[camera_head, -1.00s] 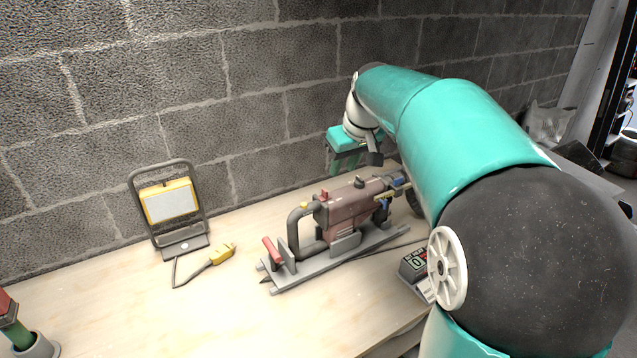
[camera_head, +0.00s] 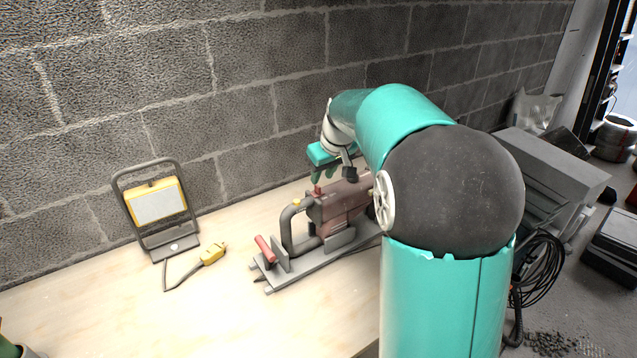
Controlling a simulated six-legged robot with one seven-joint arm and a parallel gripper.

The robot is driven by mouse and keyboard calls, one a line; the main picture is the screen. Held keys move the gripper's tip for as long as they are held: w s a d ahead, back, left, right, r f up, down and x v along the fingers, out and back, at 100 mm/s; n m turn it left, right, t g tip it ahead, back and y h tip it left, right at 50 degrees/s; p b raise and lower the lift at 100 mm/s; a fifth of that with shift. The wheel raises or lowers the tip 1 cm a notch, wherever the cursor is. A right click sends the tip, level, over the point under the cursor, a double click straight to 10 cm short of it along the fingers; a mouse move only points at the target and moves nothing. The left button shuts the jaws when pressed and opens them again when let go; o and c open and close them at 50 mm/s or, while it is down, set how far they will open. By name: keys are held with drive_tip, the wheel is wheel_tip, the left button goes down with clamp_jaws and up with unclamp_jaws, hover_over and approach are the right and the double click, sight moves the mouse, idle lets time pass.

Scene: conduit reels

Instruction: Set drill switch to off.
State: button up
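The drill (camera_head: 334,208) is a dull red machine body with a dark curved handle, lying on a long grey base on the wooden bench. A small red switch-like piece (camera_head: 317,190) stands up on top of its body, and a small yellow knob (camera_head: 296,203) sits near the handle. I cannot read which position the switch is in. My gripper (camera_head: 323,176) is teal and points down just above the red piece, close to it. I cannot tell whether they touch, or how far apart the fingers are. My arm hides the right end of the drill.
A work lamp (camera_head: 158,203) with a yellow frame stands at the left, with a yellow plug (camera_head: 212,254) and its cable beside it. The bench (camera_head: 110,305) is clear in front. A block wall (camera_head: 240,60) stands close behind. Grey cases (camera_head: 555,172) are at the right.

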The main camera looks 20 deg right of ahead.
sight(318, 186)
drive_tip(key=x, duration=0.5)
drive_tip(key=shift+r, duration=0.1)
clamp_jaws()
